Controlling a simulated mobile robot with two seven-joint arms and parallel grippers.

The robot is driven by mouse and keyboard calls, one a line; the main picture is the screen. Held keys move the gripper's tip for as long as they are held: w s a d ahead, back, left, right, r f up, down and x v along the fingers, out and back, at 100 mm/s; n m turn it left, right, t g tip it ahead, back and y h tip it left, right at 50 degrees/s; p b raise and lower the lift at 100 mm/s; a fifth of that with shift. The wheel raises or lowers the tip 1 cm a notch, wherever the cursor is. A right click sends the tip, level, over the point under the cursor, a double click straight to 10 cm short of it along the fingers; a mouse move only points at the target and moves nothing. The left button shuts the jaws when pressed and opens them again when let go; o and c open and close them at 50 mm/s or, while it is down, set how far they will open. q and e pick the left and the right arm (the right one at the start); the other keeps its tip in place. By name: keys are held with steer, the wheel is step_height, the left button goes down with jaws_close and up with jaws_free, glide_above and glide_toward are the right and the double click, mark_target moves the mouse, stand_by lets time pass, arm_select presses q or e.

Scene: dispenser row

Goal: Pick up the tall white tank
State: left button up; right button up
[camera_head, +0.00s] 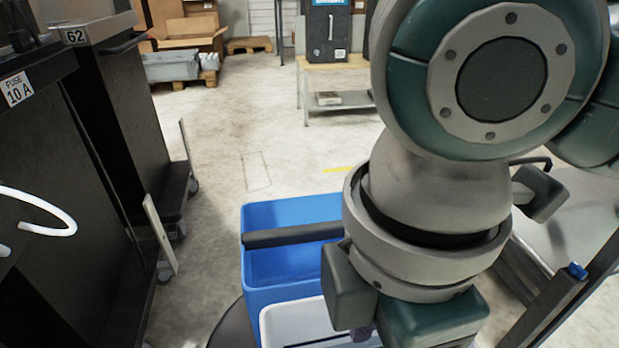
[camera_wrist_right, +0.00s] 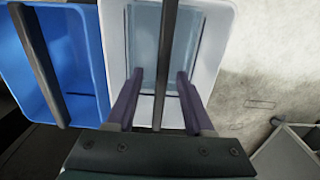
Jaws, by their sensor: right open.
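The white tank (camera_head: 285,325) stands at the bottom of the head view, mostly hidden by my right arm. In the right wrist view the white tank (camera_wrist_right: 213,45) is seen from above, open-topped, with a dark handle bar (camera_wrist_right: 166,50) across it. My right gripper (camera_wrist_right: 158,75) is open over the tank. Its two purple fingers are on either side of the bar, with a visible gap on each side; I cannot tell whether they are level with it. My left gripper is in neither view.
A blue tank (camera_head: 270,285) with a dark bar stands right beside the white one. Dark cabinets (camera_head: 110,100) line the left side. A table (camera_head: 340,75) with a dark box stands at the back. Floor between is clear.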

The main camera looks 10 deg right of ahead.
step_height(320, 180, down, 4)
steer(key=shift+s+d+f+b, duration=0.1)
steer(key=shift+d+f+b, duration=0.05)
steer(key=shift+b, duration=0.7)
jaws_close()
stand_by(0.7)
